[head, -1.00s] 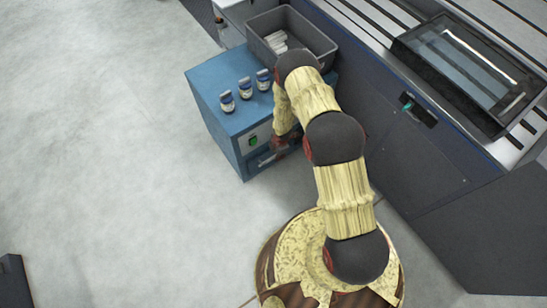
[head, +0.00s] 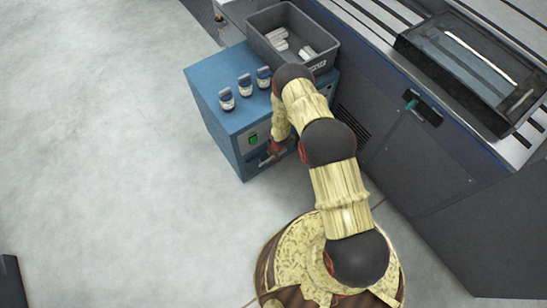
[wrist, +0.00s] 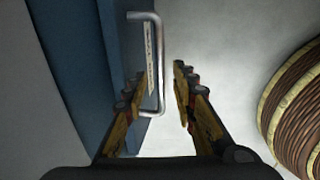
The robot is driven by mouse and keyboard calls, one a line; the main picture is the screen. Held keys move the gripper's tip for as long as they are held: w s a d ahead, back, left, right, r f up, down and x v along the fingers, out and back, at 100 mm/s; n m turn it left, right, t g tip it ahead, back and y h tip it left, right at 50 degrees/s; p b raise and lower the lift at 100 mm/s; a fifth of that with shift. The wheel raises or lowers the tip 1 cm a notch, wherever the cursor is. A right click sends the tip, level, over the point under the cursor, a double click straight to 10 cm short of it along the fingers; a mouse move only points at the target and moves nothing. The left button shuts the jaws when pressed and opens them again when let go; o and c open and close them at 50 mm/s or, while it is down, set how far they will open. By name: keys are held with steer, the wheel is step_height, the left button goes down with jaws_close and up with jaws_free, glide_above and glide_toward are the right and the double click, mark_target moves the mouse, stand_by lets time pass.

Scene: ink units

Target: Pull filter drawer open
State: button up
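The filter drawer (head: 251,166) is in the lower front of a blue cabinet (head: 213,72), partly hidden by my arm in the head view. The left finger is on the drawer side and the right finger on the outer side. I cannot tell whether either finger touches the bar. In the head view my gripper (head: 274,152) is at the cabinet front.
Several small bottles (head: 245,85) stand on the cabinet top. A grey crate (head: 262,42) with white items is behind them. A large dark machine (head: 430,165) stands to the right. The floor (head: 100,140) on the left is clear.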

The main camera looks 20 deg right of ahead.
jaws_close()
stand_by(0.9)
